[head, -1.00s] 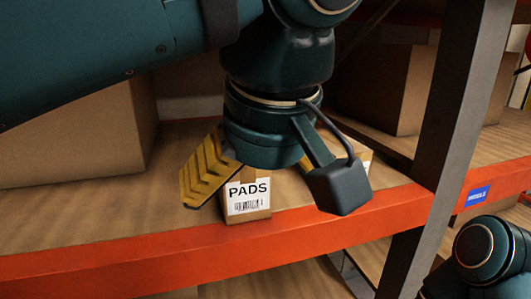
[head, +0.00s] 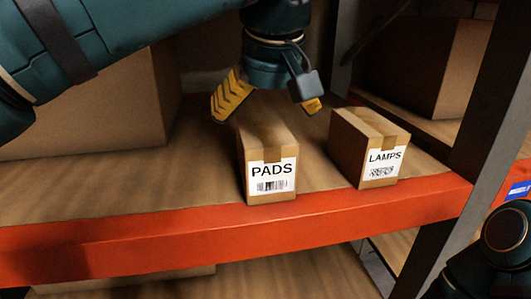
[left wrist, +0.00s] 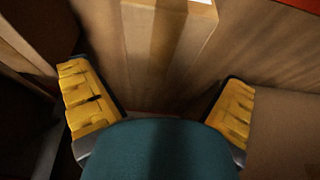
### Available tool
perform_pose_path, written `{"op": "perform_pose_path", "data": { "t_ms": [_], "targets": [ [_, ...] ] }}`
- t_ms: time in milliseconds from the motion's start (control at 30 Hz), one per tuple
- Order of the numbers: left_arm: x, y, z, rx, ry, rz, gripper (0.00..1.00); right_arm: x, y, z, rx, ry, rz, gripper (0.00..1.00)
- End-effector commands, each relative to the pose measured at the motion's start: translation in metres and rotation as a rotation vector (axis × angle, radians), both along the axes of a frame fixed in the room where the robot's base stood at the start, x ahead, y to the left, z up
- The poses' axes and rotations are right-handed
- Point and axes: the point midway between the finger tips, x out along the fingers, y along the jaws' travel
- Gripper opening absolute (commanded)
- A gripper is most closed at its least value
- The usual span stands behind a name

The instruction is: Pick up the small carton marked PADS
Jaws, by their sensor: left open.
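The small carton marked PADS (head: 270,175) stands upright at the front of the shelf, its white label facing me. My left gripper (head: 272,102) is open and empty, behind and above the PADS carton, its yellow fingers spread. My right gripper is out of view; only part of that arm shows at the lower right.
A similar carton marked LAMPS (head: 375,155) stands just right of PADS, with a narrow gap between. A large box (head: 90,110) is at the left. An orange beam (head: 230,228) edges the shelf, and a grey post (head: 490,110) rises at the right.

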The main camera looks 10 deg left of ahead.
Motion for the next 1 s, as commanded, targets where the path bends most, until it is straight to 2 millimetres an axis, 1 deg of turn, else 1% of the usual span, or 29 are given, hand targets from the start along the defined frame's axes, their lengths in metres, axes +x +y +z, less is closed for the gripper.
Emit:
{"op": "perform_pose_path", "data": {
  "t_ms": [167, 400, 500, 1000],
  "targets": [
    [0.004, 0.002, -0.006, 0.0, 0.0, 0.001, 1.0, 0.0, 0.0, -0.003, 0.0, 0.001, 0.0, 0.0],
    [0.015, 0.007, -0.037, 0.001, 0.001, 0.002, 1.0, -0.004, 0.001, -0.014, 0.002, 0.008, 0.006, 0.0],
    [0.019, 0.009, -0.046, 0.0, 0.001, 0.002, 1.0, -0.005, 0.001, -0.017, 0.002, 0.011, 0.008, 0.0],
    [0.019, 0.008, -0.047, 0.0, 0.0, 0.001, 1.0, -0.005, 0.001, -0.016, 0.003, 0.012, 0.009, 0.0]
  ]
}}
